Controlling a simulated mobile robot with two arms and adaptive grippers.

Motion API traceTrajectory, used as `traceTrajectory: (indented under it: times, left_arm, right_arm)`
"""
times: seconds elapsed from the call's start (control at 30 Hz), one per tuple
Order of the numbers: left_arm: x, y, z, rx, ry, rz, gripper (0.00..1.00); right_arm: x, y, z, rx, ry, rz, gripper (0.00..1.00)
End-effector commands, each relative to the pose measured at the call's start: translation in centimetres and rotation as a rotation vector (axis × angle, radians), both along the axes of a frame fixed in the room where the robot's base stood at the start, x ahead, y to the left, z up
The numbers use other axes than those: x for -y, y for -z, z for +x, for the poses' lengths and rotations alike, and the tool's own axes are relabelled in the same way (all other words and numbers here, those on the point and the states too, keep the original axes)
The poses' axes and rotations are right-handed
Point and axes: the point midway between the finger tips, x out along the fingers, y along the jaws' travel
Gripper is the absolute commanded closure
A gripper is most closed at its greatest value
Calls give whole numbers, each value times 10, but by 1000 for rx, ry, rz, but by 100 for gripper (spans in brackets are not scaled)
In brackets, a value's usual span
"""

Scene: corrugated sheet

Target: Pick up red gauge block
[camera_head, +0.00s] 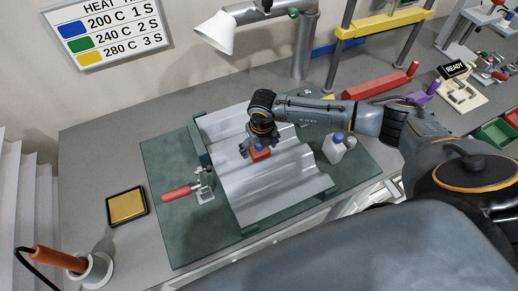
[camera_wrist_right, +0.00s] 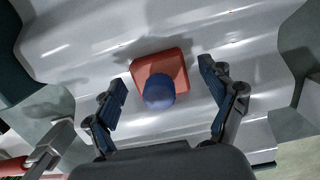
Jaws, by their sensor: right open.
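The red gauge block (camera_head: 261,154) lies on the grey corrugated sheet (camera_head: 285,188) in the head view. In the right wrist view the block (camera_wrist_right: 172,68) has a blue rounded knob (camera_wrist_right: 159,92) on it. My right gripper (camera_head: 261,146) is over the block, pointing down. In the right wrist view its two fingers (camera_wrist_right: 165,98) are spread apart, one on each side of the knob, with gaps on both sides. It holds nothing. My left gripper is in neither view.
A toggle clamp with a red handle (camera_head: 178,193) stands at the sheet's left edge. A white bottle with a blue cap (camera_head: 333,149) stands right of the sheet. A yellow pad (camera_head: 126,206) and a holder with an orange-handled tool (camera_head: 60,259) are at the left.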

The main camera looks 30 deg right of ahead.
Motion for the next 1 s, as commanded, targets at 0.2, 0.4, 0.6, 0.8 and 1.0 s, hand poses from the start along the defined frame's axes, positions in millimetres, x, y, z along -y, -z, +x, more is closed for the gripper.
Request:
traceTrajectory:
  times: [0.2, 0.4, 0.6, 0.8, 1.0]
  left_arm:
    - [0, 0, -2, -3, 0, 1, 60]
    - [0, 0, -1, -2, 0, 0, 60]
    - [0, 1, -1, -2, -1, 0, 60]
    - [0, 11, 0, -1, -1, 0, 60]
    - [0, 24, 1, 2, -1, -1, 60]
  right_arm:
    - [0, 0, 0, 0, 1, 0, 56]
    - [0, -1, 0, 0, 1, 0, 83]
    - [1, -1, 0, 1, 1, -1, 83]
    - [0, -13, 1, 4, -1, 0, 83]
    - [-8, -45, -10, 5, -4, 2, 83]
